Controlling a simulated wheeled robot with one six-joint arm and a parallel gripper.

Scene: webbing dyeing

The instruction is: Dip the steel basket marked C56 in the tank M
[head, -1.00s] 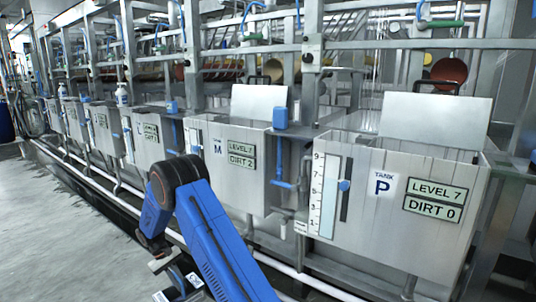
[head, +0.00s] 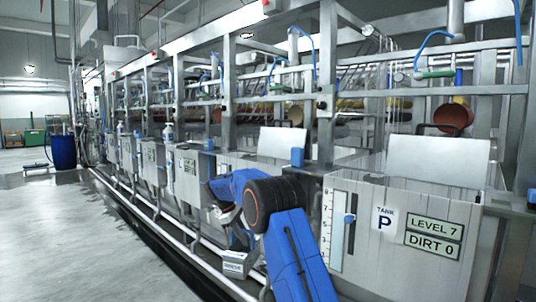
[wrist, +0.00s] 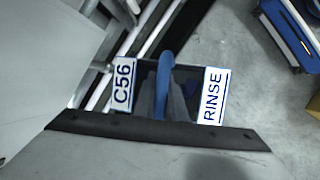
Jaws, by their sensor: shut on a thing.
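The steel basket marked C56 (wrist: 122,86) shows from above in the wrist view, with a C56 tag on its left and a RINSE tag on its right. My gripper (wrist: 168,98) is shut on its blue handle. In the head view the basket (head: 235,264) hangs below my gripper, in front of the tank row and outside the tanks, above the floor. My arm partly covers the gripper. Tank M (head: 240,164) is behind my arm, left of tank P; my arm hides its label and panel. Its raised lid (head: 283,141) shows.
Tank P (head: 365,255), marked level 7 and dirt 0, stands at the right. More tanks (head: 187,180) run away to the left. White pipes (head: 165,225) run low along their fronts. A blue barrel (head: 63,152) stands far left. The grey floor (head: 60,240) on the left is open.

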